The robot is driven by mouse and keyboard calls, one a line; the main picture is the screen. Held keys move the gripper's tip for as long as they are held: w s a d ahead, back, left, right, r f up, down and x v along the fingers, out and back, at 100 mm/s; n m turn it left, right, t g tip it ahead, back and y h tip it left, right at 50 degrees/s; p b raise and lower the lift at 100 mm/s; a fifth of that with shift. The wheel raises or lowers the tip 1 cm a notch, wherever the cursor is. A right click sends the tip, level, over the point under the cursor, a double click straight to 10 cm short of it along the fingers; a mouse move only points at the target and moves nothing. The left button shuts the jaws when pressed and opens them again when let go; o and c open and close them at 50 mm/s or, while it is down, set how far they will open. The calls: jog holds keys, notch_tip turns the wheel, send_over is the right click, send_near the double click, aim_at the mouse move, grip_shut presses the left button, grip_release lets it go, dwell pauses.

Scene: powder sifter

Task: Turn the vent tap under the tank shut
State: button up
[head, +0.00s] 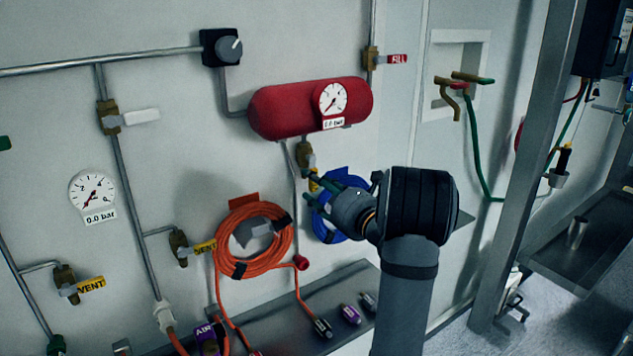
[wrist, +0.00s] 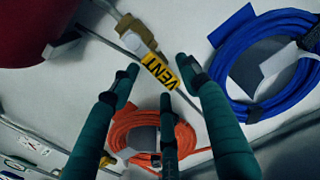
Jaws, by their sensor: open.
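The red tank (head: 275,112) is mounted on the wall, with a dial and a 0.0 bar label. Under it is the brass vent tap (head: 305,155), also in the wrist view (wrist: 135,30). Its yellow VENT handle (wrist: 160,72) points away from the tank, roughly along the thin pipe. My gripper (wrist: 157,80) is open, its dark green fingers spread around the free end of the handle. I cannot tell whether any finger touches it. In the head view my gripper (head: 316,192) partly hides the handle.
An orange hose coil (head: 226,272) hangs below left and a blue hose coil (wrist: 232,60) hangs close to my fingers. Other VENT taps (head: 180,248) sit further left. A metal shelf (head: 290,307) lies below.

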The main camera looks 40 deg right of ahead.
jog(key=shift+w, duration=0.1)
jog(key=shift+c, duration=0.9)
grip_shut()
